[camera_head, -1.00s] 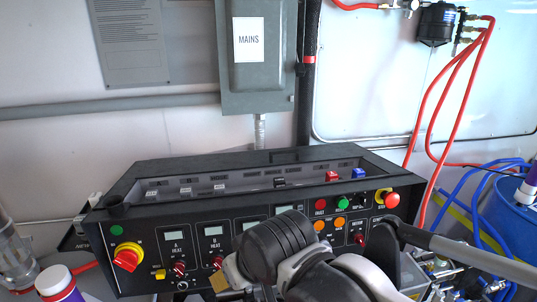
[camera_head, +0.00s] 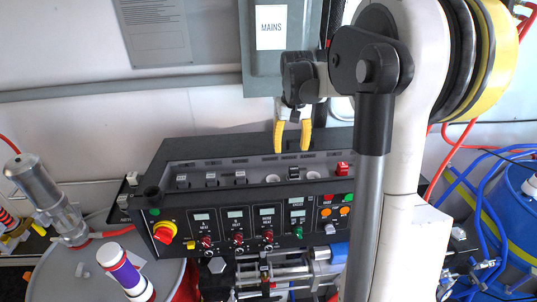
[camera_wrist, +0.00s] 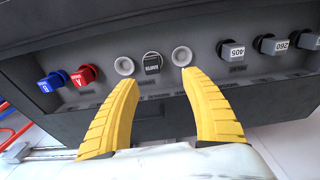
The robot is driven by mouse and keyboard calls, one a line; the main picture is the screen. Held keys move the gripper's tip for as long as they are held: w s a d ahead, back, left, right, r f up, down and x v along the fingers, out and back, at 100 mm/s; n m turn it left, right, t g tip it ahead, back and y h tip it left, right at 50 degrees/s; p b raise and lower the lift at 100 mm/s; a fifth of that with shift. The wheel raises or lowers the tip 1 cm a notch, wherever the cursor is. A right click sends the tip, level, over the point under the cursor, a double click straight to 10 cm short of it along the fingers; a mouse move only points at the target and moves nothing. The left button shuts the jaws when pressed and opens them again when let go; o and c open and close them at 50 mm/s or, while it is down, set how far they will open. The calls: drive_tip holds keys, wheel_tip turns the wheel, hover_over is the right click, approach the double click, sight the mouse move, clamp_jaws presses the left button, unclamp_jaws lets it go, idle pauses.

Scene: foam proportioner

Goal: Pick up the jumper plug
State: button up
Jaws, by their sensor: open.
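A small black plug (camera_head: 293,172) stands in the recessed strip on top of the control console. It also shows in the wrist view (camera_wrist: 152,62), between two round pale sockets, with small light lettering that I cannot read surely. It looks like the jumper plug. My gripper (camera_head: 291,148) hangs just above and behind it, fingers pointing down. In the wrist view my gripper's two yellow fingers (camera_wrist: 160,77) are spread apart and empty. The black plug lies just beyond the fingertips, roughly between them, and does not appear held.
Round sockets (camera_wrist: 124,66) (camera_wrist: 181,56) flank the plug. Red (camera_wrist: 83,76) and blue (camera_wrist: 55,82) caps lie to one side, and numbered grey plugs (camera_wrist: 231,50) to the other. The mains box (camera_head: 283,50) and wall stand close behind. Knobs cover the console front (camera_head: 230,258).

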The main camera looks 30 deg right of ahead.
sight(294, 169)
drive_tip(key=shift+w+d+f, duration=0.15)
drive_tip(key=shift+d+f, duration=0.3)
drive_tip(key=shift+d, duration=0.2)
drive_tip(key=shift+d+f, duration=0.15)
drive_tip(key=shift+f, duration=0.2)
wheel_tip(294, 169, down, 5)
drive_tip(key=shift+r, duration=0.1)
drive_tip(key=f, duration=0.1)
drive_tip(key=f+p, duration=0.1)
drive_tip(key=f, duration=0.3)
drive_tip(key=shift+d+f, duration=0.25)
drive_tip(key=shift+s+a, duration=0.1)
drive_tip(key=shift+s, duration=0.1)
clamp_jaws()
